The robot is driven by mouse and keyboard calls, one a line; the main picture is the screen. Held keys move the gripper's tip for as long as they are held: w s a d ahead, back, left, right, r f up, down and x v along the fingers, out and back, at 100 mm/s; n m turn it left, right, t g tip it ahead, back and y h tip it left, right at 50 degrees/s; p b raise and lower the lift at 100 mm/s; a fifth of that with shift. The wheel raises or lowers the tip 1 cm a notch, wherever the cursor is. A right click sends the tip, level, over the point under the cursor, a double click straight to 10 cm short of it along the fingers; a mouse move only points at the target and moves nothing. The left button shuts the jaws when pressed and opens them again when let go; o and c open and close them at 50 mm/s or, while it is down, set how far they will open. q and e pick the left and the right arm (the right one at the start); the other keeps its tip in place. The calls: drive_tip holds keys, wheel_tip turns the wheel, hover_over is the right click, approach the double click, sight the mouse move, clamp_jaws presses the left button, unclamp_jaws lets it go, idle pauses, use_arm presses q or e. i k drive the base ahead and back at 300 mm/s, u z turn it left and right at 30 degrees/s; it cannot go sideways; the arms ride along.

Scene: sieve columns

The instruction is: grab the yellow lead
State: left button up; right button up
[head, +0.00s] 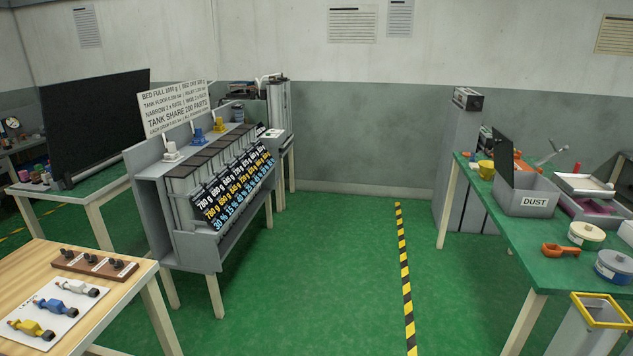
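A yellow plug-like piece with a dark end (31,329), which looks like the yellow lead, lies on a white board (72,328) on the wooden table at the lower left. A blue piece (57,307) and a white piece (78,287) of the same shape lie beside it on the board, farther back. A yellow fitting (218,126) also stands on top of the grey column rack, behind a blue one (198,134) and a white one (172,152). Neither of my grippers shows in the head view.
A brown block with several dark knobs (95,264) lies behind the board. The grey rack (192,250) with number cards stands beyond the wooden table (120,297). A green bench (560,270) with a DUST box (533,202) stands right. The green floor between is clear.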

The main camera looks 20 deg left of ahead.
sight(29, 327)
drive_tip(key=u, duration=0.1)
drive_tip(key=i, duration=1.45)
drive_tip(key=u, duration=0.65)
drive_tip(key=i, duration=0.95)
drive_tip(key=u, duration=1.75)
drive_tip(key=i, duration=1.15)
drive_tip(key=u, duration=0.85)
